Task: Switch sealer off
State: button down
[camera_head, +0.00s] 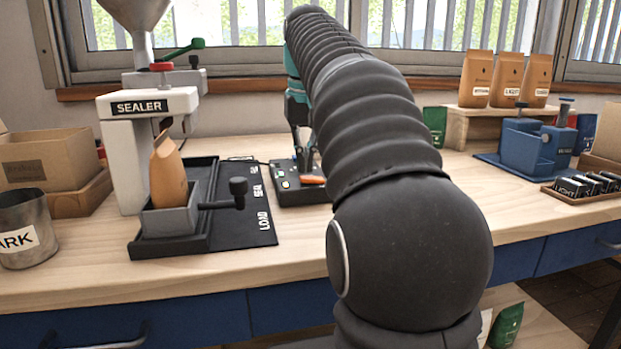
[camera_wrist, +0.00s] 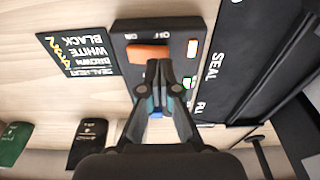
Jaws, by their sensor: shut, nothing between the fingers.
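The sealer (camera_head: 140,130) is a white machine with a black SEALER label, at the left of the bench. Its dark control box (camera_head: 290,187) lies to the right of the sealing tray and also shows in the wrist view (camera_wrist: 122,70). An orange rocker switch (camera_wrist: 148,52) sits on the box between ON at the left and OFF at the right in the wrist view. Which way it is tipped I cannot tell. An amber lamp (camera_wrist: 192,46) and a green lamp (camera_wrist: 190,83) look lit. My gripper (camera_wrist: 158,66) is shut and empty, its tips close beside the switch; contact is unclear.
A brown bag (camera_head: 167,170) stands in a grey holder with a black lever on the black tray (camera_head: 235,230). A heat card (camera_wrist: 77,55) lies beside the box. A metal cup (camera_head: 27,240) stands left. Blue equipment (camera_head: 530,145) and brown bags are at the right.

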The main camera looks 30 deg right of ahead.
aim_at(305, 178)
jog(key=shift+f+b, duration=0.5)
jog(key=shift+f, duration=0.3)
dwell(0.4)
jog(key=shift+r, duration=0.1)
notch_tip(305, 178, up, 3)
jog(key=p, duration=0.3)
jog(key=shift+f, duration=0.2)
jog(key=shift+r, duration=2.15)
jog(key=shift+s, duration=0.1)
